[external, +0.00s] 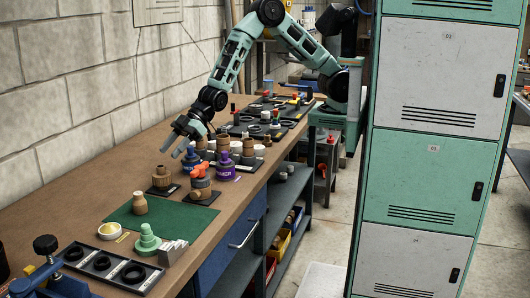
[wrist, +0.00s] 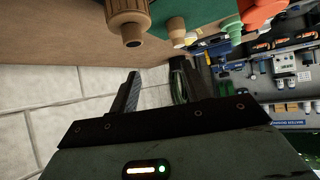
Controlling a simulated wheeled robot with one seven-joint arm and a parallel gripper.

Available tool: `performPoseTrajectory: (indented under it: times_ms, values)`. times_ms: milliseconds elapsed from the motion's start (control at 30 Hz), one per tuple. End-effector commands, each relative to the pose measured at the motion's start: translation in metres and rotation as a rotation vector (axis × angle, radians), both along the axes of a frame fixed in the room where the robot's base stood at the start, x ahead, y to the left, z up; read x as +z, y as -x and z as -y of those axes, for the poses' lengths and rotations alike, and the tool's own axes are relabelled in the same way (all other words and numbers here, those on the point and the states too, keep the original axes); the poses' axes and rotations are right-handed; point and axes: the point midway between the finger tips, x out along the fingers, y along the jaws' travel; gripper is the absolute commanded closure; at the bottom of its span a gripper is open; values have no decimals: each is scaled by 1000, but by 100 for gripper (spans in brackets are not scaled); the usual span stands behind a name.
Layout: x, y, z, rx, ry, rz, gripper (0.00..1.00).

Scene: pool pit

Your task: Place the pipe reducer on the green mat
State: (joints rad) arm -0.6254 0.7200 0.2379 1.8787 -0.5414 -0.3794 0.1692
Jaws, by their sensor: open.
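The green mat (external: 178,214) lies on the brown workbench. A tan, stepped fitting that looks like the pipe reducer (external: 140,204) stands upright on the mat's back left part, narrow end up. In the wrist view the tan fitting (wrist: 176,28) shows small, beside the mat's green surface (wrist: 205,17). My gripper (external: 172,146) is open and empty, above the back of the bench near the wall, apart from the fitting. In the wrist view my gripper's fingers (wrist: 155,85) are spread with nothing between them. A larger brown fitting (wrist: 127,20) is nearer the camera.
A brown fitting (external: 162,178) and an orange-topped valve (external: 201,182) stand on black pads behind the mat. Purple-blue fittings (external: 192,158) stand farther back. A light green fitting (external: 148,239) is at the mat's front edge. A black tray (external: 112,269) lies in front. The block wall (external: 90,90) bounds the left.

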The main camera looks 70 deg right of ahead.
Motion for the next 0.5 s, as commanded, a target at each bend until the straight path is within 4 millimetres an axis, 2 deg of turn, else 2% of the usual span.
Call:
performPoseTrajectory:
  times_ms: [33, 167, 267, 400, 500]
  values:
    - [16, 5, 25, -49, 55, -22, 53]
    - [37, 34, 100, -175, 230, -123, 53]
    - [48, 71, 159, -256, 362, -218, 53]
    - [57, 135, 237, -348, 528, -366, 53]
    - [60, 178, 278, -394, 615, -463, 53]
